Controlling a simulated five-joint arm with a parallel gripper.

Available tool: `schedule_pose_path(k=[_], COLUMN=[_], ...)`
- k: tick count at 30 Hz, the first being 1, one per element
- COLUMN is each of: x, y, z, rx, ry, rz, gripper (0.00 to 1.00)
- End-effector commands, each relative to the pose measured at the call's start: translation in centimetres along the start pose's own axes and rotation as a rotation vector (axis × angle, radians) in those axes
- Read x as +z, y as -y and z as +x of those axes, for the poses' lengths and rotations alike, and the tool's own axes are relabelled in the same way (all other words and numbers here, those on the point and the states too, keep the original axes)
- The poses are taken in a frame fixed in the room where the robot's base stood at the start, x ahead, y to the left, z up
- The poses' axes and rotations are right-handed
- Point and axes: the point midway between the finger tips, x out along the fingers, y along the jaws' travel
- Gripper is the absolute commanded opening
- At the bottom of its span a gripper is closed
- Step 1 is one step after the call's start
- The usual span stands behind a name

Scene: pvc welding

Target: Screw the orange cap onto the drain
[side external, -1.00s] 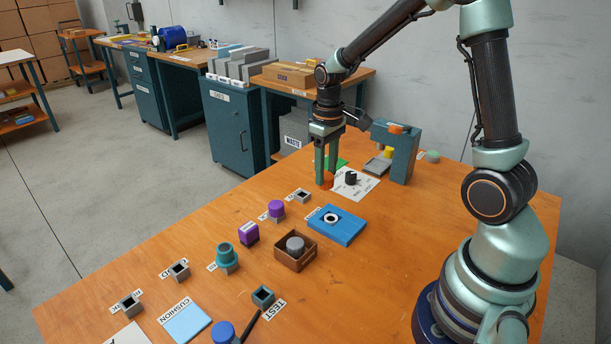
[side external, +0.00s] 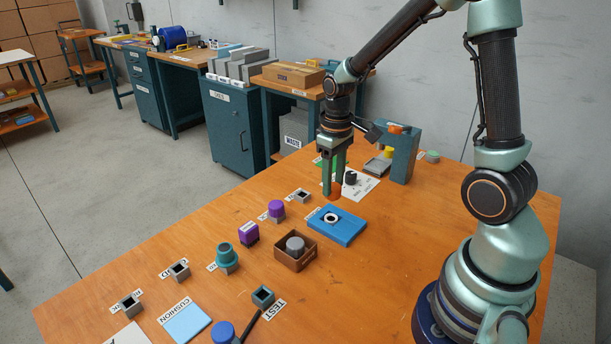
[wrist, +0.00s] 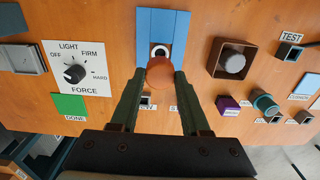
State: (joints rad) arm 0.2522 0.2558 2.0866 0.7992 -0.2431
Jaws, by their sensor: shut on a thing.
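The orange cap (wrist: 160,72) is between the two fingertips of my gripper (wrist: 154,80) in the wrist view. In the side view my gripper (side external: 334,187) points straight down, shut on the cap (side external: 333,194). The drain is a white ring with a dark opening (side external: 331,217) in a blue block (side external: 349,233). It also shows in the wrist view (wrist: 161,49), just beyond the cap, which covers the block's near edge there. The cap is beside the drain, not over it. Its exact height is hard to tell.
The force dial card (wrist: 92,61) and green DONE pad (wrist: 70,106) are left of the block in the wrist view. A brown box with a grey cylinder (side external: 295,245) stands on the other side. A teal stand (side external: 404,152) is behind.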

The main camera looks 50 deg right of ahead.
Motion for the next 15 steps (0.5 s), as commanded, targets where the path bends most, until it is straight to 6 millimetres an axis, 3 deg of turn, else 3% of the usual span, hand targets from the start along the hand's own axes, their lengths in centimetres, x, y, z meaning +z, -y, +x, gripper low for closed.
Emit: schedule_pose_path(k=[15], x=[0.1], y=[0.0], z=[4.0], rx=[0.000], ry=[0.001], rz=[0.023], gripper=[0.00])
